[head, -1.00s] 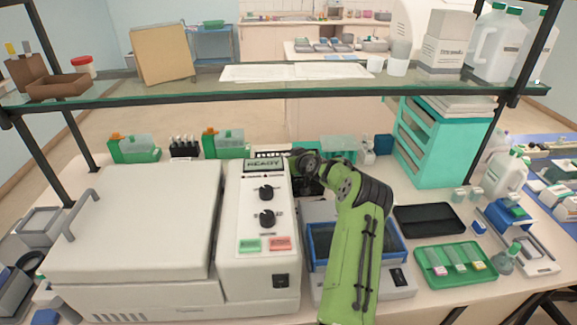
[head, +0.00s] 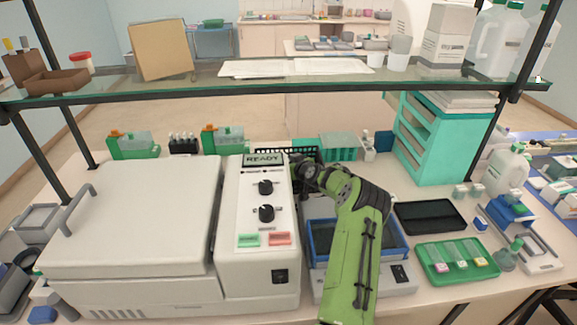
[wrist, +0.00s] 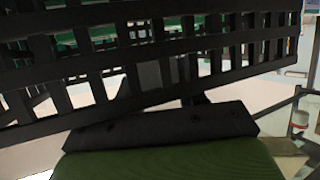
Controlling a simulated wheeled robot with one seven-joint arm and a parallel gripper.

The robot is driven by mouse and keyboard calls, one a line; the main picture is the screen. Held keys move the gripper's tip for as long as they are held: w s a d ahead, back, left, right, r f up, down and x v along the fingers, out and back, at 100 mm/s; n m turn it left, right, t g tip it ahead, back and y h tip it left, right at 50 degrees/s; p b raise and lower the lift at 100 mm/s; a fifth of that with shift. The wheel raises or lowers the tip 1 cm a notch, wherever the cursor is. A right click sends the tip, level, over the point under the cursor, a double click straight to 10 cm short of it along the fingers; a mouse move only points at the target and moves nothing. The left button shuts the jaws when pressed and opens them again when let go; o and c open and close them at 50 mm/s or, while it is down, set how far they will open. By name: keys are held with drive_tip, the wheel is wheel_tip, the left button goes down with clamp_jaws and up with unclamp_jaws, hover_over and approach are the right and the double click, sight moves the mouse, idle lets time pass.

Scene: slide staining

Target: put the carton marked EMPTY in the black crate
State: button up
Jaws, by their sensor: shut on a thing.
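The black crate (head: 272,153) stands at the back of the bench, behind the white machine. Its slatted wall (wrist: 60,118) crosses the wrist view close up. My gripper is at the crate, hidden behind my own wrist in the head view. In the wrist view the crate wall covers most of its fingers. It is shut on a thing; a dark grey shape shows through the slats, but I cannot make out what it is. No carton marked EMPTY can be read in either view.
The white machine (head: 130,215) with a READY display fills the left. A glass shelf (head: 300,80) spans above, bearing a white carton (head: 446,45) and jugs. Right of my arm are a black tray (head: 430,216), a green slide tray (head: 455,262) and teal drawers (head: 440,140).

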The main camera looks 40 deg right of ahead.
drive_tip(key=shift+s+a+f, duration=0.1)
drive_tip(key=shift+s+f, duration=0.05)
drive_tip(key=shift+f, duration=0.3)
drive_tip(key=o, duration=0.8)
drive_tip(key=shift+o, duration=1)
drive_tip(key=shift+f, duration=0.2)
drive_tip(key=shift+s, duration=0.1)
drive_tip(key=shift+s+r+p, duration=0.15)
drive_tip(key=shift+r+p, duration=0.75)
drive_tip(key=shift+p, duration=0.25)
drive_tip(key=b+v, duration=0.1)
drive_tip(key=v, duration=1)
drive_tip(key=shift+r, duration=0.25)
drive_tip(key=shift+r, duration=0.1)
